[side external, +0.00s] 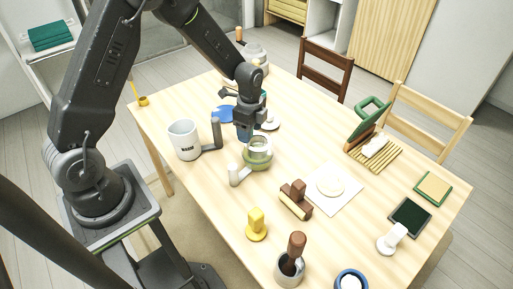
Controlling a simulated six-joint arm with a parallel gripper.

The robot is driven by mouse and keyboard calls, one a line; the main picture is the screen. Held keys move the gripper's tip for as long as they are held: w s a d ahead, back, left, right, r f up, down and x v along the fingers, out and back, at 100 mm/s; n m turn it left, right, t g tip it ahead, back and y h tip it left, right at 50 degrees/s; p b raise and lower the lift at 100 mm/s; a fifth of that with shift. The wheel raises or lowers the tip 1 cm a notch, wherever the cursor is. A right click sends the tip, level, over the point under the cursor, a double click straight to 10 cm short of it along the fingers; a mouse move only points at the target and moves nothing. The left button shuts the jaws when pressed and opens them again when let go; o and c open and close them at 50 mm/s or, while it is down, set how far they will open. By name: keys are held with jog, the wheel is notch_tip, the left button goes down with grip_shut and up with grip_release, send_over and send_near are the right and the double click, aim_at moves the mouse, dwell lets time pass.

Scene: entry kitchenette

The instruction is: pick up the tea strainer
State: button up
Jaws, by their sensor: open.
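A small round metallic piece with a green lower ring and a pale grey handle (258,155) stands near the middle of the wooden table. It looks most like the tea strainer, but its details are too small to be certain. My gripper (245,133) is open and points down just behind and left of it. The fingertips look close to its rim in the picture; I cannot tell whether they touch it. Nothing is seen held between the jaws. Part of the table behind is hidden by my gripper.
A white mug (184,139) stands left of the gripper, with a grey upright handle close by. A blue flat piece (222,114) lies behind. A yellow stamp-like piece (257,225), brown blocks (295,200) and a white sheet (345,200) lie in front and right. Bare table shows between them.

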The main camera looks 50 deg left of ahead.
grip_shut()
dwell(0.4)
jog(key=shift+r, duration=0.1)
jog(key=shift+w+r, duration=0.1)
jog(key=shift+r, duration=0.35)
jog(key=r, duration=1.1)
jog(key=shift+w+r, duration=0.2)
jog(key=shift+w, duration=0.05)
jog(key=s, duration=1.4)
jog(key=shift+f, duration=0.25)
